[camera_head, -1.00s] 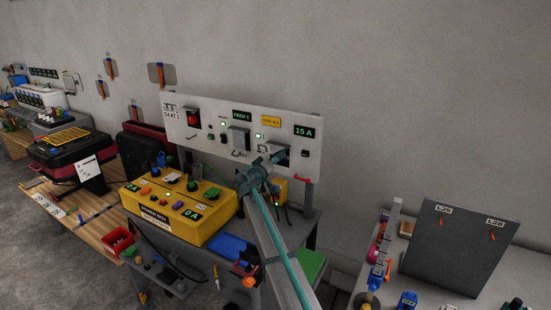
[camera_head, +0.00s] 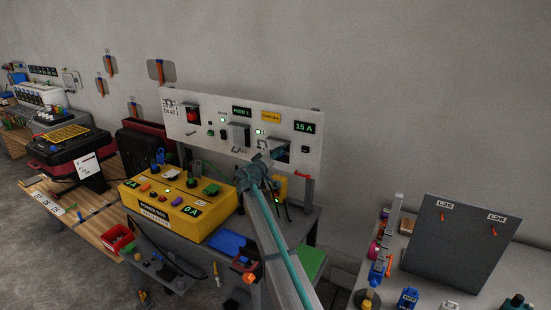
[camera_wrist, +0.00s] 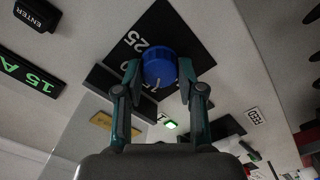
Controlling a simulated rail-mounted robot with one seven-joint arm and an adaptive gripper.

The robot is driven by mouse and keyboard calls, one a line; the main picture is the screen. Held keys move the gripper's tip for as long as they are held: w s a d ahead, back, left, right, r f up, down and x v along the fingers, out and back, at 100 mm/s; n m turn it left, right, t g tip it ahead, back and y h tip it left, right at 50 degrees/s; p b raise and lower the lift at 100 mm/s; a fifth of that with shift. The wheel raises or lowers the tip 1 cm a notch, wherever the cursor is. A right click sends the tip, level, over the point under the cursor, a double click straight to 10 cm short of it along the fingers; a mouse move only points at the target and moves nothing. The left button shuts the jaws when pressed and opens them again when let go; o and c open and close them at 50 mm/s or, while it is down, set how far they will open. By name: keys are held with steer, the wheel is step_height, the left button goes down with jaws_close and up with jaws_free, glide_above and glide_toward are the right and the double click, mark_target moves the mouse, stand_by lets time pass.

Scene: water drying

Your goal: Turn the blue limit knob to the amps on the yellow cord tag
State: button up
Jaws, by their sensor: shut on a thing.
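The blue limit knob (camera_wrist: 160,68) sits on a black dial plate with white numbers on the panel; 25 is readable beside it and other marks are partly covered. My gripper (camera_wrist: 158,75) has its two teal fingers on either side of the knob, shut on it. In the head view my gripper (camera_head: 272,157) is at the right part of the white panel (camera_head: 220,105) and hides the knob. A green display (camera_head: 304,127) on the panel reads 15 A; it also shows in the wrist view (camera_wrist: 28,73). I cannot make out a readable yellow cord tag.
A yellow power box (camera_head: 180,210) stands on the bench left of my arm, with knobs and displays reading 0 A. An ENTER button (camera_wrist: 37,14) is near the knob. A grey board (camera_head: 460,245) stands at the right. Bare wall is above the panel.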

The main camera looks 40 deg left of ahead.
steer(key=n+b, duration=0.5)
steer(key=n, duration=0.5)
steer(key=shift+f+n, duration=0.15)
steer(key=shift+n, duration=0.15)
stand_by(0.5)
steer(key=o, duration=1.1)
steer(key=shift+o, duration=0.2)
steer(key=shift+s, duration=0.1)
steer(key=v, duration=1.2)
